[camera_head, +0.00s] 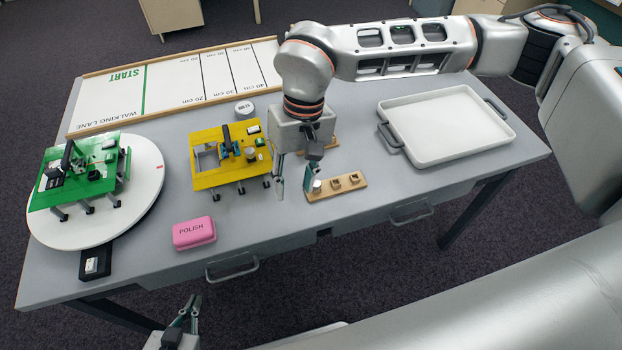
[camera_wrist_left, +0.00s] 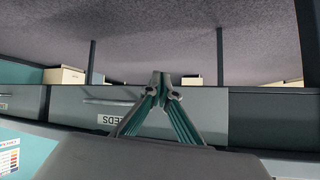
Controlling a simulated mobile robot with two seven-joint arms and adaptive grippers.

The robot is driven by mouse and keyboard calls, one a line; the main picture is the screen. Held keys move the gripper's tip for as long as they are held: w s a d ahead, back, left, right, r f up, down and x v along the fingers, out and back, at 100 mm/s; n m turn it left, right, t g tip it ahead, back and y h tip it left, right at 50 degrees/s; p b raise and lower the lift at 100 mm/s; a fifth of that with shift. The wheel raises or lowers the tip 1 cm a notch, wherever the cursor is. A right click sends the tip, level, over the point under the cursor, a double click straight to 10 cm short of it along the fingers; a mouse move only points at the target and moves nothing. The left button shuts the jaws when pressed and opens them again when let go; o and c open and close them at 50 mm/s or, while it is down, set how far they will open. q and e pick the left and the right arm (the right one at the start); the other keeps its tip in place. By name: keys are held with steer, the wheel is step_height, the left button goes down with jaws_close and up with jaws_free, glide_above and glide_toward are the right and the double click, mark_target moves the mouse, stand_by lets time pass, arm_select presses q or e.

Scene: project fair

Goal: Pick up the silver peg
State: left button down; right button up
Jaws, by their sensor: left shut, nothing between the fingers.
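A small silver peg (camera_head: 317,185) appears to stand at the left end of a light wooden block (camera_head: 322,195) at the table's front middle; the block's other sockets look empty. My right gripper (camera_head: 295,190) points down there with its fingers apart. One finger is beside the peg, on its left and partly covering it; the other is left of the block, over bare table. I cannot tell whether the near finger touches the peg. My left gripper (camera_head: 191,303) is shut and empty, low in front of the table; its tips meet in the left wrist view (camera_wrist_left: 162,82).
A yellow platform (camera_head: 208,180) stands left of my right gripper. A green platform sits on a white turntable (camera_head: 150,185) at the left. A pink polish box (camera_head: 194,233) lies near the front edge. A white tray (camera_head: 455,125) is at the right. A walking lane board (camera_head: 175,85) lies behind.

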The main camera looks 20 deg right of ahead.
steer(key=t+h, duration=0.1)
steer(key=h, duration=0.1)
glide_above(316, 183)
steer(key=shift+a+r+n, duration=0.2)
steer(key=shift+a+n, duration=0.2)
steer(key=f, duration=0.7)
steer(key=shift+d+f+b, duration=0.2)
steer(key=shift+d+b, duration=0.2)
steer(key=c, duration=0.9)
